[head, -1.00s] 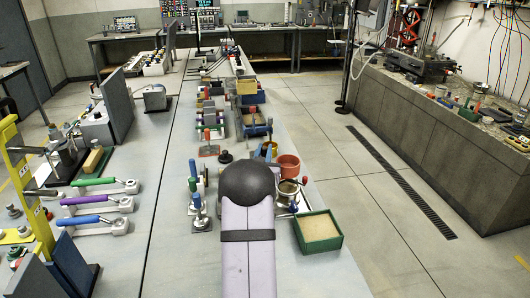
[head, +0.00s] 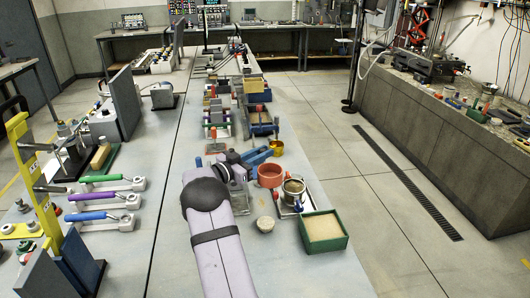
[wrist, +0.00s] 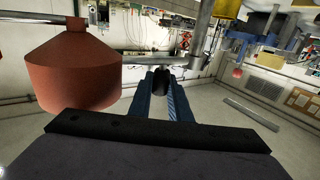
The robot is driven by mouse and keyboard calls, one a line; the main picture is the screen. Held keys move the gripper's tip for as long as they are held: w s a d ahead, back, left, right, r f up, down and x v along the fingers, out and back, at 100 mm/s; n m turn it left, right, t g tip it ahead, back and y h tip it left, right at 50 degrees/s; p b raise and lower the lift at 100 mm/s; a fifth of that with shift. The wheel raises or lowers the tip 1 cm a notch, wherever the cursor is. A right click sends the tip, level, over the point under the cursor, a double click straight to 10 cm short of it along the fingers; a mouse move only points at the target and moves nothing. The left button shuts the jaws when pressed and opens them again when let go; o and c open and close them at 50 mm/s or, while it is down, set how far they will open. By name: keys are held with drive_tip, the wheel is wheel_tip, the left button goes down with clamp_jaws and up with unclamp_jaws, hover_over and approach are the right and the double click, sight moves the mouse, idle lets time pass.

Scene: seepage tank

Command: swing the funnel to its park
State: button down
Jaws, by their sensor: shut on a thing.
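The funnel (head: 270,176) is an orange-red, wide-mouthed cup in the head view, left of a metal pot (head: 293,188). In the wrist view the red-brown funnel (wrist: 75,68) fills the upper left, beside a horizontal metal rod (wrist: 40,18). My gripper (wrist: 163,82) shows there as two dark blue fingers shut on a small dark knob (wrist: 161,72), to the right of the funnel and apart from its body.
A green-rimmed tray (head: 345,241) stands at the front right edge of the bench. A small pale round piece (head: 265,224) lies left of it. A yellow cup (head: 276,147) stands behind the funnel. Clamps and bins line the bench beyond. The bench's left-middle strip is clear.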

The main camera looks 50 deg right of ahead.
drive_tip(key=shift+w+a+m+g+y, duration=0.2)
drive_tip(key=shift+m+g, duration=0.25)
drive_tip(key=shift+g, duration=0.2)
drive_tip(key=shift+w+a+m+g+y, duration=0.1)
drive_tip(key=shift+m+g+y, duration=0.1)
drive_tip(key=shift+m+g, duration=0.35)
drive_tip(key=shift+r+g+b, duration=0.15)
drive_tip(key=shift+g+b, duration=0.15)
drive_tip(key=shift+g, duration=0.1)
drive_tip(key=c, duration=1.6)
unclamp_jaws()
drive_tip(key=shift+c, duration=0.2)
wheel_tip(320, 180, up, 10)
drive_tip(key=shift+b, duration=0.8)
